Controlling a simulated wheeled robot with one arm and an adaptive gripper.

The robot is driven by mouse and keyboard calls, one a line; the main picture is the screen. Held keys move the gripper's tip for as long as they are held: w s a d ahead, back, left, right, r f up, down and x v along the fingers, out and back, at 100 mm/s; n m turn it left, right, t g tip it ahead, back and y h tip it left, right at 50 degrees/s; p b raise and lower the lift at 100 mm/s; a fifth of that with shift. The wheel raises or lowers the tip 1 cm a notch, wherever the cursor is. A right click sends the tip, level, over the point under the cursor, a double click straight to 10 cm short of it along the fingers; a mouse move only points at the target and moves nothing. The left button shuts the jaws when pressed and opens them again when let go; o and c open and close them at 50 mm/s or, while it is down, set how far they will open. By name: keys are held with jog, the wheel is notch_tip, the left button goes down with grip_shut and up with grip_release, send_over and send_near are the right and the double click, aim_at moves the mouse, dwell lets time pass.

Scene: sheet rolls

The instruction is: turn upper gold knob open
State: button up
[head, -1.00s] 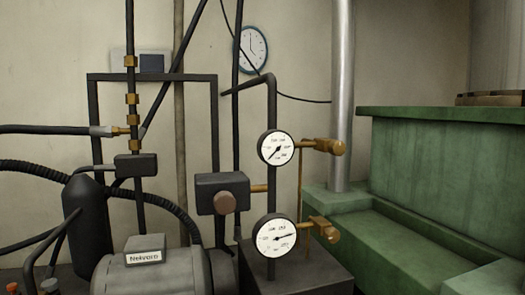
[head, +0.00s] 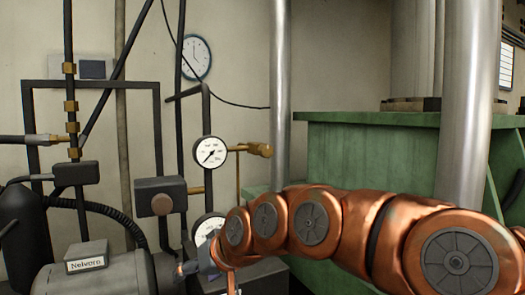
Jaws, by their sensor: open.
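The upper gold knob (head: 260,149) sticks out to the right of the upper white gauge (head: 210,153) on a short gold stem. Nothing touches it. The lower white gauge (head: 206,226) is partly covered by my copper-coloured arm, and the lower gold knob is hidden behind the arm. My gripper (head: 192,269) is at the arm's left end, below and left of the upper knob, in front of the lower gauge. It is small and partly hidden in this view; it is open and apart from the upper knob.
Dark pipes and a motor (head: 100,275) fill the left side. A green machine (head: 375,150) and metal columns (head: 281,90) stand behind my arm.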

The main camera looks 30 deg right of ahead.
jog(key=w+d+r+m+t, duration=0.3)
jog(key=w+d+r+t, duration=0.2)
jog(key=w+d+r, duration=0.45)
jog(key=m+t+h, duration=0.4)
jog(key=m+h, duration=0.1)
send_near(268, 151)
jog(key=w, duration=0.4)
jog(key=shift+w+d+f+p, duration=0.1)
jog(key=shift+d+p, duration=0.2)
jog(key=shift+p, duration=0.15)
jog(key=w+p, duration=0.2)
jog(key=w, duration=0.4)
jog(key=shift+d, duration=0.15)
jog(key=shift+w+f+p, duration=0.1)
jog(key=shift+w+p, duration=0.3)
jog(key=shift+w, duration=0.2)
jog(key=shift+c, duration=0.3)
jog(key=c, duration=1.1)
